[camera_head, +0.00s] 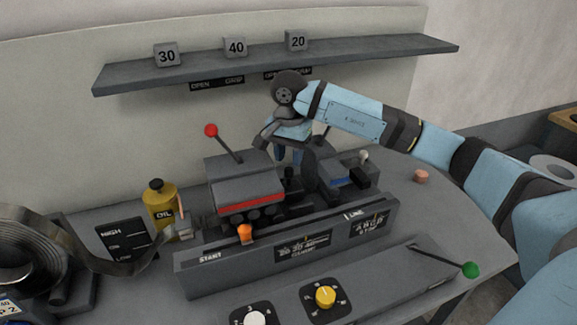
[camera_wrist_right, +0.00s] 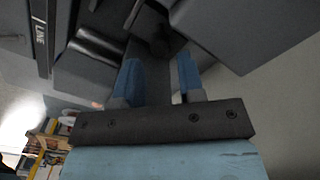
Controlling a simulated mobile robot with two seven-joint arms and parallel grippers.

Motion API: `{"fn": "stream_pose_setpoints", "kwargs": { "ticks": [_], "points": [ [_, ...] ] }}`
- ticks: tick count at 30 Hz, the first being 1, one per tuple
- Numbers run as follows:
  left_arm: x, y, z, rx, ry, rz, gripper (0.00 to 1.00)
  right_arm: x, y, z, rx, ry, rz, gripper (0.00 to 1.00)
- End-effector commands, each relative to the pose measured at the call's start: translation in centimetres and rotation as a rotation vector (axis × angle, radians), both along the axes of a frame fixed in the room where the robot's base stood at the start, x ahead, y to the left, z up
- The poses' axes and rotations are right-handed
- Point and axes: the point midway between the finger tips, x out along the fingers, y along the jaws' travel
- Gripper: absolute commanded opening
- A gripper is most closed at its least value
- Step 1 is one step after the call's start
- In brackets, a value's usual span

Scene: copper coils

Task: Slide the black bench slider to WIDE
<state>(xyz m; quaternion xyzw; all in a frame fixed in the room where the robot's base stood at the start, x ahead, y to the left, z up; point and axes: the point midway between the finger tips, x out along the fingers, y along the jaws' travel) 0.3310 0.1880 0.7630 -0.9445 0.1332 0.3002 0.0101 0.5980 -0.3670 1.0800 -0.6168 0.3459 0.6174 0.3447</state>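My right gripper (camera_head: 289,152) reaches in from the right and points down behind the grey bench machine (camera_head: 245,192), partly hidden by it. In the right wrist view its two blue fingertips (camera_wrist_right: 159,78) stand apart with nothing clearly held between them. A dark part lies beyond the fingers. No label reading WIDE is legible, so I cannot tell surely which part is the black slider. A small black knob (camera_head: 290,173) stands on the machine just below the gripper, and a black block (camera_head: 366,177) sits farther right. My left gripper is out of view.
A red-knobbed lever (camera_head: 211,131) rises left of the gripper. A shelf (camera_head: 350,58) with number blocks hangs behind. An oil bottle (camera_head: 160,209) and metal coil (camera_head: 35,245) stand left. A green-knobbed lever (camera_head: 470,270) and dials are in front. The table's right side is mostly clear.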

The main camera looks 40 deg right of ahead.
Motion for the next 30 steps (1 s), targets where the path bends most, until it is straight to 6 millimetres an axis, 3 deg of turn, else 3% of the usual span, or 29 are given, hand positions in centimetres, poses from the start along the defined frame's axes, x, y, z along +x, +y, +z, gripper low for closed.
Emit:
{"fn": "stream_pose_setpoints", "kwargs": {
  "ticks": [7, 18, 19, 23, 24, 30],
  "points": [
    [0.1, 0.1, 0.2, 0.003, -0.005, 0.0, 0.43, 0.0, 0.0, -3.2, 0.001, 0.0, -0.001, 0.36],
    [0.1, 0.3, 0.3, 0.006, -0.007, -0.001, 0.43, 0.0, 0.0, -3.9, 0.001, 0.0, -0.001, 0.36],
    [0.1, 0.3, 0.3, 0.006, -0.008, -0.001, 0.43, 0.0, 0.0, -3.9, 0.001, 0.0, -0.001, 0.33],
    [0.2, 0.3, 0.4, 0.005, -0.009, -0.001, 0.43, 0.0, 0.0, -3.9, 0.001, 0.0, -0.001, 0.04],
    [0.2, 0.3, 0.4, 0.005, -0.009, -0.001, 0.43, 0.0, 0.0, -3.9, 0.001, 0.0, -0.001, 0.0],
    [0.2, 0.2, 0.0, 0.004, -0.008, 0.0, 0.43, 0.4, -0.1, -4.0, 0.002, -0.003, -0.001, 0.0]
  ]
}}
